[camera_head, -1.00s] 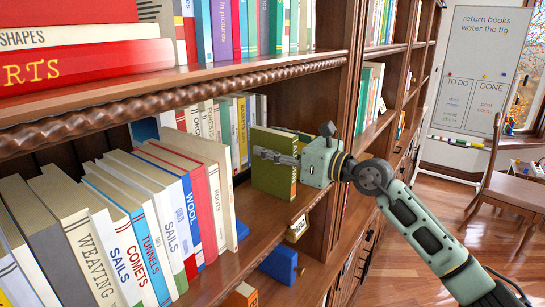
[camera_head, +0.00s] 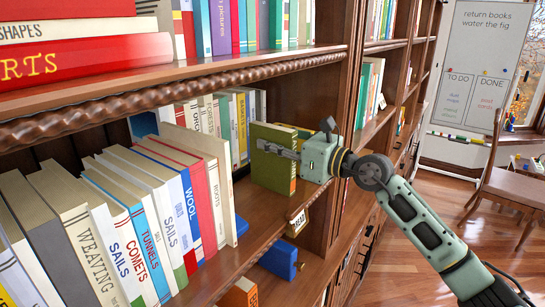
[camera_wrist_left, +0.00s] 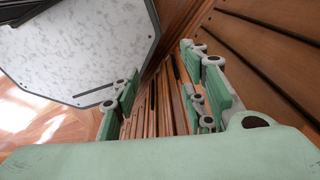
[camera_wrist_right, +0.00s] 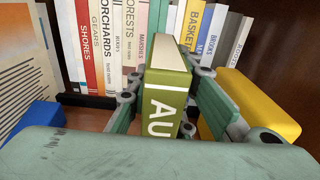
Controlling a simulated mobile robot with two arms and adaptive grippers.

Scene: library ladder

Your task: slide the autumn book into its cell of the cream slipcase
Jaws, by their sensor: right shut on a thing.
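A green book with white letters "AU" on its spine (camera_wrist_right: 160,108) stands upright between the fingers of my right gripper (camera_wrist_right: 168,118). In the head view the green book (camera_head: 266,174) is at the shelf's right end, with the right gripper (camera_head: 280,150) shut on it from the right. Its lower end is hidden in the right wrist view. My left gripper (camera_wrist_left: 160,108) is open and empty, its fingers apart over wood slats; it is outside the head view. I cannot make out the cream slipcase with certainty.
A row of upright books (camera_head: 150,225) fills the shelf's left part. More books stand behind (camera_wrist_right: 105,50). A blue piece (camera_wrist_right: 38,122) lies left of the green book and a yellow block (camera_wrist_right: 262,104) right of it. The shelf board above (camera_head: 200,85) and a post (camera_head: 348,110) bound the space.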

